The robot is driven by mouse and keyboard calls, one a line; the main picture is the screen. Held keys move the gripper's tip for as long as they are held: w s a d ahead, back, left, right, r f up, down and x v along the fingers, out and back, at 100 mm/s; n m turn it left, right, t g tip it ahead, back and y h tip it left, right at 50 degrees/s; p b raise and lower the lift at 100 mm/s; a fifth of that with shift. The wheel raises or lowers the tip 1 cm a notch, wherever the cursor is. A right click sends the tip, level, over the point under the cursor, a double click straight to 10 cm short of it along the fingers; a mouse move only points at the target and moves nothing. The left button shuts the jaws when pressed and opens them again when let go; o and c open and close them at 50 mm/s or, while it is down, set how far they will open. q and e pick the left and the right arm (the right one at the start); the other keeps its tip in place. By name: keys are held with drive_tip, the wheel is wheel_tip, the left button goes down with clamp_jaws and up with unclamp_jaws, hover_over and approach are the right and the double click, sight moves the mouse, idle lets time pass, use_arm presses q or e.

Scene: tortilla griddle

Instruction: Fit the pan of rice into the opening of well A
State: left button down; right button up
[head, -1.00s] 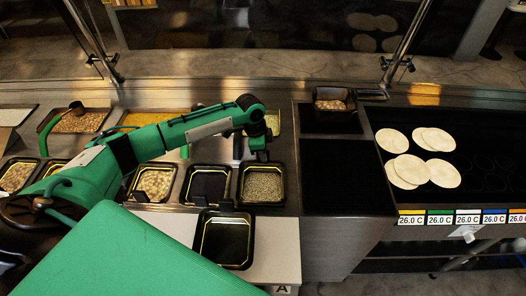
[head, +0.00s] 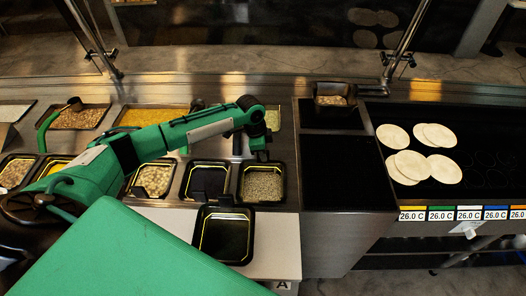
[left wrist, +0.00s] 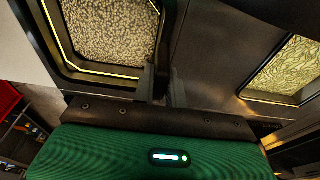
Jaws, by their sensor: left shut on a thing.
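The pan of rice (head: 262,184) is a black rectangular pan with a yellow line inside its rim, filled with pale grains. It is at the right end of the front row of pans, above the counter label A (head: 282,286). My left gripper (head: 262,157) is shut on its back rim. In the left wrist view the fingers (left wrist: 154,84) pinch the rim of the pan (left wrist: 108,30). The pan looks level at the opening of well A, which it covers; I cannot tell whether it is fully down. My right gripper is not in view.
An empty black pan (head: 225,236) lies on the white front board, close to the pan of rice. Another dark pan (head: 207,180) is just left of it. A dark flat panel (head: 345,173) is to the right, then a griddle with several tortillas (head: 412,165).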

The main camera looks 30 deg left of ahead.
use_arm(q)
drive_tip(key=shift+f, duration=0.2)
drive_tip(key=c, duration=1.3)
unclamp_jaws()
drive_tip(key=shift+c, duration=0.2)
wheel_tip(320, 180, up, 14)
drive_tip(key=s+a+b, duration=0.1)
drive_tip(key=a+b, duration=0.1)
drive_tip(key=b, duration=0.2)
drive_tip(key=shift+a+f, duration=0.2)
drive_tip(key=shift+a, duration=0.05)
drive_tip(key=shift+s, duration=0.1)
